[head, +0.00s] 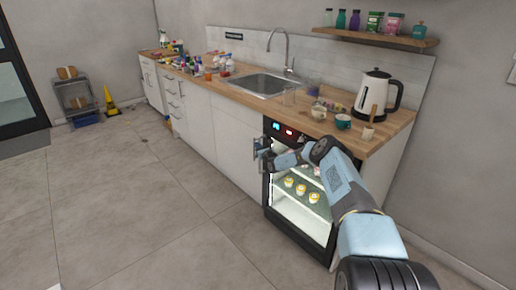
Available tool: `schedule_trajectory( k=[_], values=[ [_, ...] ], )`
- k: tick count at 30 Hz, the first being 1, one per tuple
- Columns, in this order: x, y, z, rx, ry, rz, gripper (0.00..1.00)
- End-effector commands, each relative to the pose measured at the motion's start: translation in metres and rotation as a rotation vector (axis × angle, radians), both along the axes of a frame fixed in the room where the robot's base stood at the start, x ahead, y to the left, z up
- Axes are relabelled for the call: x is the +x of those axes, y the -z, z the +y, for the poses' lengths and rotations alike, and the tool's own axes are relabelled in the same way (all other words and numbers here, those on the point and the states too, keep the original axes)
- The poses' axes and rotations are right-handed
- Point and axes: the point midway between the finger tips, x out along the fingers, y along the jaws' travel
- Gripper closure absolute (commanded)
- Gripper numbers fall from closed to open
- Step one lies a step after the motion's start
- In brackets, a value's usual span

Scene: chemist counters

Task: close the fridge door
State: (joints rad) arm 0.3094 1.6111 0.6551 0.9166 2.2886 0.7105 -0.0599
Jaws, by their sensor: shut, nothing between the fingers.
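The fridge (300,205) is built in under the right part of the wooden counter. It has a black frame, a small lit display at the top and a bright inside. Shelves with several small white-and-yellow containers show inside. No door panel can be seen standing out from it. I cannot tell whether a clear door lies flush across the front or how far it is closed. My gripper (260,150) is shut and empty in front of the fridge's upper left edge. I cannot tell whether it touches the frame. My arm hides the fridge's upper right part.
The counter (232,88) holds a sink (262,84), a kettle (377,92), mugs (343,122) and several bottles. White cabinets (237,138) run left of the fridge. A yellow wet-floor sign (110,101) and grey rack (75,98) stand far left. The floor (130,200) is mostly clear.

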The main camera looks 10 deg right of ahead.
Motion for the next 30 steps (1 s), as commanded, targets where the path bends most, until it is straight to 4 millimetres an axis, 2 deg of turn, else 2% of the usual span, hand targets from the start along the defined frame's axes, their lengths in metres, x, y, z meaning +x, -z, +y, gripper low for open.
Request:
schedule_trajectory(
  k=[1,14,20,24,30],
  values=[
    [0.003,-0.004,-0.005,0.0,0.009,-0.005,1.0],
    [0.001,-0.005,0.014,-0.001,-0.006,-0.008,1.0],
    [-0.013,-0.001,0.032,0.001,-0.006,-0.002,1.0],
    [-0.031,-0.001,0.054,0.002,-0.008,0.0,1.0],
    [-0.057,0.0,0.075,0.0,-0.002,0.0,1.0]
  ],
)
